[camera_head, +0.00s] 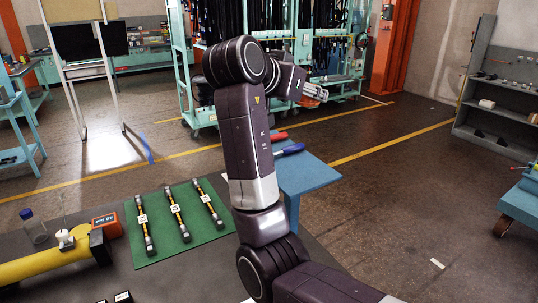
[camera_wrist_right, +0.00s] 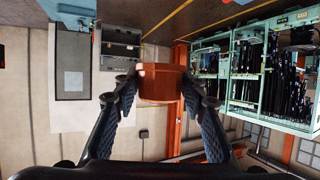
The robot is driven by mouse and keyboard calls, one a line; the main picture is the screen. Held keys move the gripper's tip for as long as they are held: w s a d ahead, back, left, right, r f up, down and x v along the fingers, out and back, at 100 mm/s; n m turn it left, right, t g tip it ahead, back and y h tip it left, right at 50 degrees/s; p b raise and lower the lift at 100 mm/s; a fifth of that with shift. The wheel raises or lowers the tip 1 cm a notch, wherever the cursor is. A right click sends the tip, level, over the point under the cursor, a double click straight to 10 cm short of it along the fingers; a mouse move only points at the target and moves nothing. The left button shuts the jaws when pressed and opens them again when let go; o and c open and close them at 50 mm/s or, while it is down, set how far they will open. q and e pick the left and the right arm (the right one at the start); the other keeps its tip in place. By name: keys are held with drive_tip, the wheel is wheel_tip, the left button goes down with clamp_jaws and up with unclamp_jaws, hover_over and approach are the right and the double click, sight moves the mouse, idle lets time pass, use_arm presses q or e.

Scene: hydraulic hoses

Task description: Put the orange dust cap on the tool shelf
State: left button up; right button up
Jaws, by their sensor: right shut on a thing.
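The orange dust cap (camera_wrist_right: 160,84) shows in the right wrist view, held between the fingertips of my right gripper (camera_wrist_right: 160,90), which is shut on it. My left gripper is out of view.
A green mat (camera_head: 172,250) with several yellow-and-black hoses lies on the dark workbench, beside a yellow cylinder (camera_head: 40,266) and an orange box (camera_head: 107,226). A grey shelf unit (camera_head: 475,100) stands far right. Teal hose racks (camera_head: 185,70) stand behind.

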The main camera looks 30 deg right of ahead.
sight(304, 174)
drive_tip(key=shift+s+d+r, duration=0.15)
drive_tip(key=shift+r, duration=0.1)
wheel_tip(304, 174, down, 19)
drive_tip(key=p, duration=0.4)
drive_tip(key=shift+s+f+p, duration=0.15)
drive_tip(key=shift+p, duration=0.2)
drive_tip(key=shift+f, duration=0.1)
drive_tip(key=shift+f, duration=0.1)
drive_tip(key=o, duration=0.4)
drive_tip(key=shift+f, duration=0.1)
drive_tip(key=o, duration=0.4)
